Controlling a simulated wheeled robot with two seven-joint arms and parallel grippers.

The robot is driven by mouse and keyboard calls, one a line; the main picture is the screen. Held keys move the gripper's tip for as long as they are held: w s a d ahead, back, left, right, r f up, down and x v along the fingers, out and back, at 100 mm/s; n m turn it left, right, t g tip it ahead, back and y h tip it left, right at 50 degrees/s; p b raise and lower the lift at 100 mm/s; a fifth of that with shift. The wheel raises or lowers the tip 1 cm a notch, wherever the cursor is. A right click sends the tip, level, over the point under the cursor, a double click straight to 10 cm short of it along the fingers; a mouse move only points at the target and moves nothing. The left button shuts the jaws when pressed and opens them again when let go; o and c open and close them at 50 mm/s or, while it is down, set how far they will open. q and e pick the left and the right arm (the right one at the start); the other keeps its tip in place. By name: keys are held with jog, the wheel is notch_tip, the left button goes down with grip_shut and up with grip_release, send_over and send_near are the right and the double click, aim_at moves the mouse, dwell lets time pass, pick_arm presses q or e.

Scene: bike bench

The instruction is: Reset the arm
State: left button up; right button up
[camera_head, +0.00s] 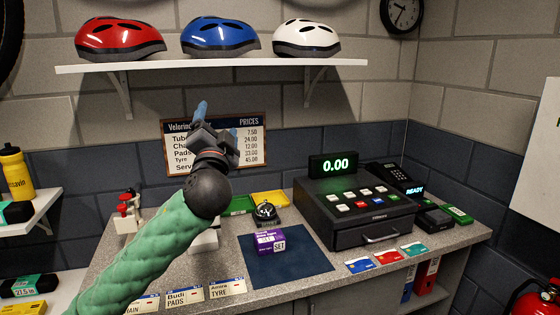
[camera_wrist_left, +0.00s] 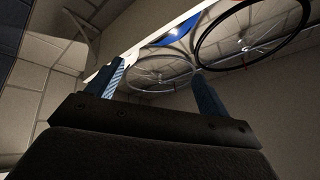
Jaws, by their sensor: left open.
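My left arm comes in from the lower left of the head view in a green quilted sleeve. Its gripper (camera_head: 206,112) is raised above the counter, in front of the price board, and points up. In the left wrist view the two blue fingers (camera_wrist_left: 160,85) stand apart with nothing between them. The gripper is open and empty. My right gripper is not in view.
A shelf (camera_head: 220,66) with three helmets hangs above. Wheels (camera_wrist_left: 253,45) show in the wrist view.

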pick_arm(q)
jog(key=s+a+f+n+g, duration=0.15)
jog(key=s+f+g, duration=0.25)
jog(key=f, duration=0.8)
jog(key=s+f+n+g+h, duration=0.15)
jog(key=s+f+g, duration=0.3)
jog(key=f, duration=0.75)
jog(key=s+a+f+n+g, duration=0.1)
jog(key=s+f+n+g, duration=0.3)
jog(key=f, duration=0.8)
jog(key=s+f+g+h, duration=0.1)
jog(key=s+f+g, duration=0.8)
jog(key=s+f, duration=2)
jog(key=s, duration=0.3)
jog(key=shift+s+d+f+n, duration=0.25)
jog(key=shift+f+n, duration=0.05)
jog(key=shift+n, duration=0.1)
